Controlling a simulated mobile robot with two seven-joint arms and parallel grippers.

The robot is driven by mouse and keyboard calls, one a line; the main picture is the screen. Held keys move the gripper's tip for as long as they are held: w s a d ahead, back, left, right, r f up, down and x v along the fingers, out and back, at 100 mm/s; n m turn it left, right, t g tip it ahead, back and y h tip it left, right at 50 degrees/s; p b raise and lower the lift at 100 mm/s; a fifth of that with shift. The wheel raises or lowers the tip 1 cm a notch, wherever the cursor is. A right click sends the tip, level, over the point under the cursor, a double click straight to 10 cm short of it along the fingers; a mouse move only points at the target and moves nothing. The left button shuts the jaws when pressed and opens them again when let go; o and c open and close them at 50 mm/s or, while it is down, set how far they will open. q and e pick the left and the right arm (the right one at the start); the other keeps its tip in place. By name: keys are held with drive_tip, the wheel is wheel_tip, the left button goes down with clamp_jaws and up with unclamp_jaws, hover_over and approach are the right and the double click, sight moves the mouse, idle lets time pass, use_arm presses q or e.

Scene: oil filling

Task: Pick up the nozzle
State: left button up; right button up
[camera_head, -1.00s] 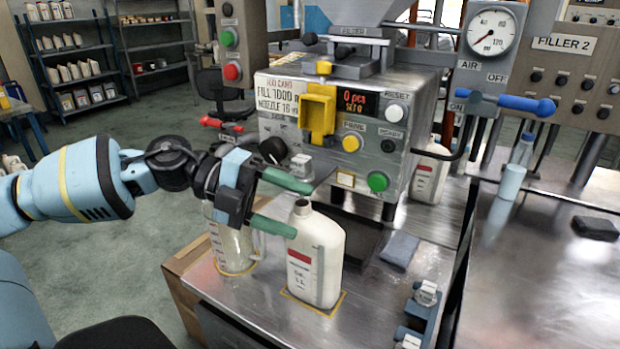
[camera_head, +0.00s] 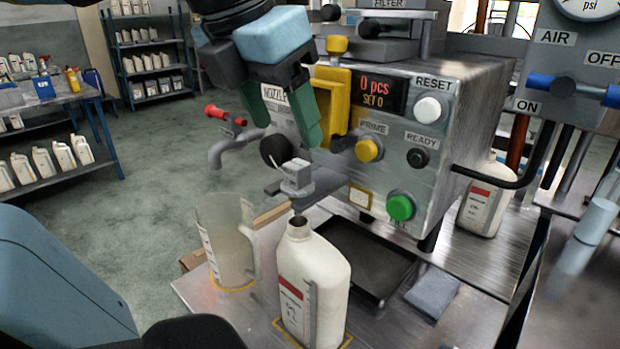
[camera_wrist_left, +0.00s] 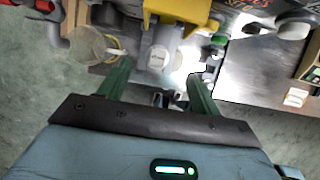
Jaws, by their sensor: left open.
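A small metal fitting, which looks like the nozzle (camera_head: 297,178), sits at the lower front of the filler machine, above the open neck of a white bottle (camera_head: 314,278). A pale fitting, likely the same nozzle (camera_wrist_left: 157,58), shows ahead between the fingers in the left wrist view. My left gripper (camera_head: 287,132) points down in front of the machine's panel, above the nozzle in the picture. Its green fingers are spread apart and empty; the wrist view (camera_wrist_left: 155,90) shows this too. Its exact distance from the nozzle is unclear. My right gripper is not in view.
A clear jug (camera_head: 227,245) stands left of the bottle, with a red-handled tap (camera_head: 225,135) above. A grey cloth (camera_head: 432,292) lies on the bench at the right.

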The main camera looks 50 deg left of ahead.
sight(297, 163)
use_arm(q)
drive_tip(key=shift+s+x, duration=0.2)
drive_tip(key=shift+x, duration=0.85)
drive_tip(key=shift+w+f, duration=0.25)
drive_tip(key=shift+f, duration=0.05)
drive_tip(key=shift+x, duration=2.55)
drive_tip(key=shift+s, duration=0.15)
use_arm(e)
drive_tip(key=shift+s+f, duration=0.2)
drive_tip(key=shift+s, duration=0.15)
use_arm(q)
drive_tip(key=c, duration=1.1)
